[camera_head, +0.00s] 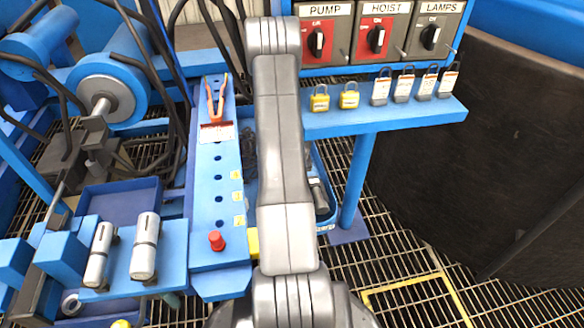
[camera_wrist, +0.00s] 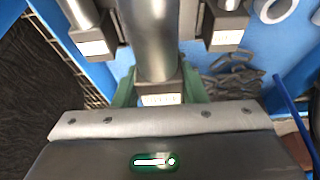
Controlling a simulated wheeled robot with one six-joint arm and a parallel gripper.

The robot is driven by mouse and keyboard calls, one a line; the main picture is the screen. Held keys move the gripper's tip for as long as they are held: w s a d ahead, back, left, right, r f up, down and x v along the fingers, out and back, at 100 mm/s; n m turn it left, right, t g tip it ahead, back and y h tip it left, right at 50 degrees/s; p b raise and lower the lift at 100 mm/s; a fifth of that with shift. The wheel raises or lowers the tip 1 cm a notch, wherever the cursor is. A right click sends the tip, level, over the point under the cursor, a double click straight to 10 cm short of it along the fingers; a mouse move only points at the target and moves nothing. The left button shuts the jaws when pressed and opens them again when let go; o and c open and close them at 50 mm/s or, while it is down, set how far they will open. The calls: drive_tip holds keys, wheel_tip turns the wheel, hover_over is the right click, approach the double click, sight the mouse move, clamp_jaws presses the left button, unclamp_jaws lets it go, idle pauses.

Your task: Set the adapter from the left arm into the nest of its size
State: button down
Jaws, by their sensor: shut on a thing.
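In the wrist view my gripper (camera_wrist: 160,92) has its green fingers closed on either side of a dark block with a small white label (camera_wrist: 161,99). A thick silver cylinder (camera_wrist: 150,40) rises from this block; I take the two as the held adapter. Its label is too small to read. Similar labelled dark blocks with silver cylinders show at the left (camera_wrist: 95,40) and right (camera_wrist: 225,28), apart from the fingers. In the head view my arm hides the gripper and the held piece. I cannot make out the nests or which part is the left arm.
Yellow padlocks (camera_head: 349,95) and grey-white ones (camera_head: 403,85) line a blue shelf (camera_head: 390,119).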

drive_tip(key=shift+s+f, duration=0.1)
drive_tip(key=shift+f, duration=0.1)
drive_tip(key=shift+f+b, duration=2.5)
drive_tip(key=shift+f, duration=0.2)
drive_tip(key=shift+s+f, duration=0.1)
drive_tip(key=shift+f, duration=0.3)
drive_tip(key=shift+s+f, duration=0.1)
drive_tip(key=shift+f, duration=0.25)
drive_tip(key=c, duration=0.8)
unclamp_jaws()
drive_tip(key=shift+s+f, duration=0.1)
